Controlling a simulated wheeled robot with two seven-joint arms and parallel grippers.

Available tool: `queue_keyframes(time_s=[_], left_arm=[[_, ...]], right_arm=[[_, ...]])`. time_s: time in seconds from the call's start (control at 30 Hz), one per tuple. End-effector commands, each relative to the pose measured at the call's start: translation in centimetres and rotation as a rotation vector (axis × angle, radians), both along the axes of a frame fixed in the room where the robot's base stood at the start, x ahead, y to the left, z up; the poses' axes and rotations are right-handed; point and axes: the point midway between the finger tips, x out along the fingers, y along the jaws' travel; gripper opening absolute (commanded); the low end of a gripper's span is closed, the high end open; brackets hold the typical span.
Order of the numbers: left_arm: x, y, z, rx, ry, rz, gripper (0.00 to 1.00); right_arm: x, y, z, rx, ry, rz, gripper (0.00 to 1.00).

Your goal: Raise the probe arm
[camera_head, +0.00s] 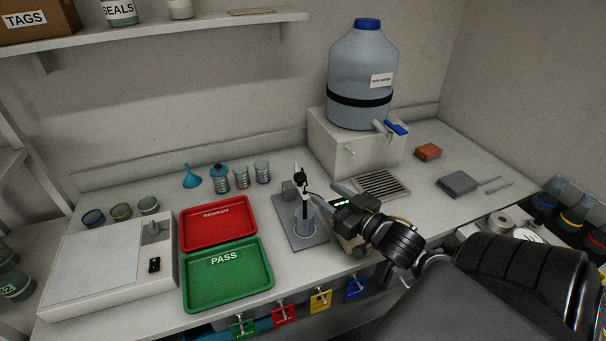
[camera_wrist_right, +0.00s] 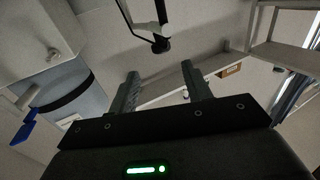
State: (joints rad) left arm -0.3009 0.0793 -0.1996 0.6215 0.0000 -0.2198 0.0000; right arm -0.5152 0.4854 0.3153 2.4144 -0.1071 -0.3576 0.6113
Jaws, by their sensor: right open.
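The probe arm (camera_head: 299,178) is a thin piece with a black joint on a small stand, and it also shows ahead of the fingers in the right wrist view (camera_wrist_right: 160,44). A dark probe (camera_head: 305,205) hangs from it toward a clear beaker (camera_head: 304,226), which stands on the grey stand plate (camera_head: 283,212). Whether the probe tip is in the liquid is unclear. My right gripper (camera_head: 324,193) is open and empty, just right of the probe. Its two fingers stand apart in the wrist view (camera_wrist_right: 158,72), with the probe arm beyond their tips, not touching. My left gripper is out of view.
A red tray (camera_head: 187,240) and a green PASS tray (camera_head: 190,300) lie left of the stand. Several small beakers and a blue funnel (camera_head: 191,178) stand behind. A large water jug (camera_head: 350,70) on a white box (camera_head: 330,135) stands at the back right.

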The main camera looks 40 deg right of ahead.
Motion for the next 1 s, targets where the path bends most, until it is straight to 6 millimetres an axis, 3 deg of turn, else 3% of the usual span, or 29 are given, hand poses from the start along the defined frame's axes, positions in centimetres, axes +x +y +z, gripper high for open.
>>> queue_keyframes(time_s=[0.17,0.5,0.7,0.97,1.0], left_arm=[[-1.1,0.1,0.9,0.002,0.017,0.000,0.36],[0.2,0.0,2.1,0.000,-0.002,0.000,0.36],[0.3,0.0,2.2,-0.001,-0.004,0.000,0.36],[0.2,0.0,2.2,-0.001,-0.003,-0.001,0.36],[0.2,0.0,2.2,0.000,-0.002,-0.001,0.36]], right_arm=[[3.2,0.3,0.4,0.000,-0.003,0.002,0.49],[8.5,0.5,0.3,-0.001,-0.001,-0.001,0.49],[9.6,0.6,0.1,-0.001,0.001,-0.001,0.49],[9.7,0.5,0.0,-0.002,0.001,-0.002,0.49],[9.6,0.5,0.0,-0.002,0.001,-0.002,0.44]])
